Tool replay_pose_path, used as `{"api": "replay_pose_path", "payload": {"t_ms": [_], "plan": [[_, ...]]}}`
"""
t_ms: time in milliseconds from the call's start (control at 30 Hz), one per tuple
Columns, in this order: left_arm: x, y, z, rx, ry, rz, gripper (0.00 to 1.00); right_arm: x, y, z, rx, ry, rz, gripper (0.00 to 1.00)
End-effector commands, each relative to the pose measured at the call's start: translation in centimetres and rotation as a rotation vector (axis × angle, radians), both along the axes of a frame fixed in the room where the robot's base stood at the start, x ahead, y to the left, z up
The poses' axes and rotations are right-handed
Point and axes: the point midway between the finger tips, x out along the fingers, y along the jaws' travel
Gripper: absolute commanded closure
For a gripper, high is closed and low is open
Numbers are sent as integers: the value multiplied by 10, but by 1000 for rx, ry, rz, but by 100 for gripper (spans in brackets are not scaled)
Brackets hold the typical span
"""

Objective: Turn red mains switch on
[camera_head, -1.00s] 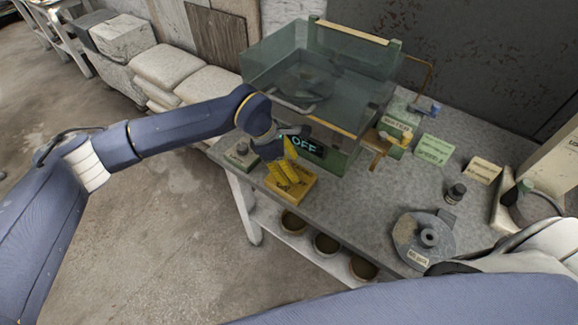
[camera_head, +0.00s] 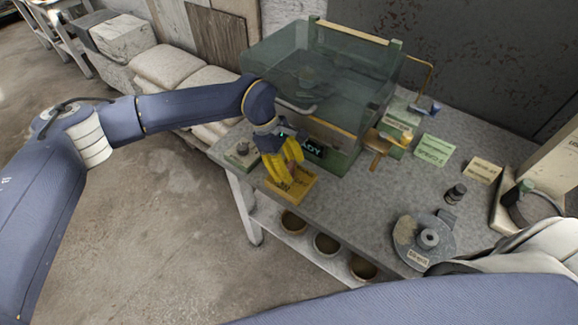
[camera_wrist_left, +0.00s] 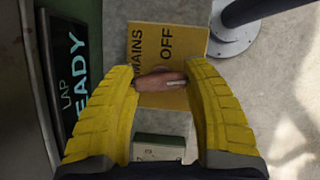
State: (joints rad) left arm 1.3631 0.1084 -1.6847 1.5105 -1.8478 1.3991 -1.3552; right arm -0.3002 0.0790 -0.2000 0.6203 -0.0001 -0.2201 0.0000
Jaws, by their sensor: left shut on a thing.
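The yellow mains box (camera_head: 298,191) sits at the table's front left edge. In the left wrist view its yellow top (camera_wrist_left: 178,42) carries the words MAINS and OFF. My left gripper (camera_head: 286,184) comes down over the box. In the wrist view its yellow fingers (camera_wrist_left: 163,80) are shut on the lever from both sides. The display (camera_wrist_left: 68,88) beside it reads LAP READY. My right gripper is not in view.
A green machine with a clear hood (camera_head: 320,75) stands right behind the box. A small green box with a knob (camera_head: 241,152) is at the left. A grey disc (camera_head: 425,240), a black knob (camera_head: 456,192) and label cards (camera_head: 433,150) lie to the right. Pots stand on the lower shelf.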

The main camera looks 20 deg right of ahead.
Motion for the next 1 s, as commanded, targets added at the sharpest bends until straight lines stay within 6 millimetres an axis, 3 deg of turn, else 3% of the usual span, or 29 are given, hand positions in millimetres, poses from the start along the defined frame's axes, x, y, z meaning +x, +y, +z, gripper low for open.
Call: {"api": "replay_pose_path", "payload": {"t_ms": [400,933,967,1000], "plan": [[-1,0,-2,0,0,-179,78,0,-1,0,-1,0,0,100],[-2,0,-2,1,2,-203,79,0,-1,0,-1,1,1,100],[-2,0,-2,2,3,-204,47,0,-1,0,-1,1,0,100],[-2,0,-2,2,3,-204,43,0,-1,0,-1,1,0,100]]}}
